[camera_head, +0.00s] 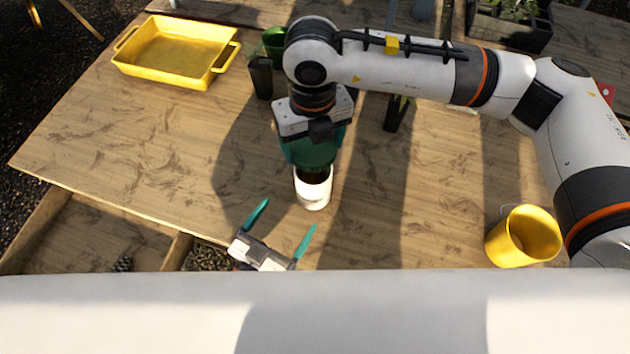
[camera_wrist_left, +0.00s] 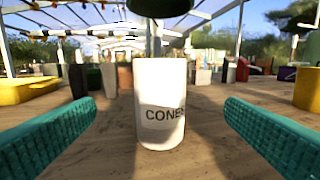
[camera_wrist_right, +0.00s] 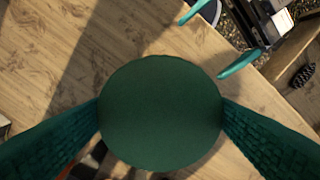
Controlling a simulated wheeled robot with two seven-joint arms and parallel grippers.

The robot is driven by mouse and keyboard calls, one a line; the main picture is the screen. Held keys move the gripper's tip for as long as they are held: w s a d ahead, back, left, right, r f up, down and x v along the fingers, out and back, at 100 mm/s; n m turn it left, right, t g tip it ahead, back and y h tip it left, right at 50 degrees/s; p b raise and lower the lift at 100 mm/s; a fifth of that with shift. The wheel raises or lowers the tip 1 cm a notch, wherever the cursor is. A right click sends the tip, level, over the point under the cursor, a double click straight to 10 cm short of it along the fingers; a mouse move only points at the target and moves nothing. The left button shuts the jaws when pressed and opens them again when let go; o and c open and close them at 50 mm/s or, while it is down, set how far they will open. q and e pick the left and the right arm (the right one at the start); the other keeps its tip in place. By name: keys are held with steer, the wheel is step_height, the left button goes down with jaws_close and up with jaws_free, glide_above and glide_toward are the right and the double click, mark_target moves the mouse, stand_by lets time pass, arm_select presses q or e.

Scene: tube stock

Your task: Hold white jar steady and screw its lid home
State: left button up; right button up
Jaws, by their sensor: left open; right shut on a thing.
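The white jar (camera_head: 313,194) stands upright on the table, its dark open mouth partly visible. In the left wrist view the jar (camera_wrist_left: 162,90) shows a label beginning "CONE". My left gripper (camera_head: 286,219) is open and empty, on the near side of the jar, with its fingers pointing toward it and not touching it. My right gripper (camera_head: 314,158) points down above the jar. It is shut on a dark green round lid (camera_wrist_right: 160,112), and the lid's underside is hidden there. In the left wrist view the lid (camera_wrist_left: 160,7) is above the jar with a gap between them.
A yellow tray (camera_head: 175,52) is at the back left. A yellow pot (camera_head: 524,236) stands at the right. A green pot (camera_head: 274,42) and dark containers are behind my right gripper. A pine cone (camera_head: 123,263) lies beyond the table's near edge. The table left of the jar is clear.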

mark_target(312, 181)
arm_select(q)
steer(key=x, duration=1.2)
steer(key=shift+w, duration=0.15)
arm_select(e)
steer(key=shift+w+d, duration=0.1)
steer(key=shift+w, duration=0.05)
arm_select(q)
steer(key=c, duration=1.5)
arm_select(e)
steer(key=shift+f, duration=0.1)
arm_select(q)
steer(key=shift+o, duration=0.2)
arm_select(e)
steer(key=shift+f, duration=2.45)
steer(key=shift+f, duration=0.1)
steer(key=shift+f, duration=0.8)
steer(key=shift+f, duration=0.55)
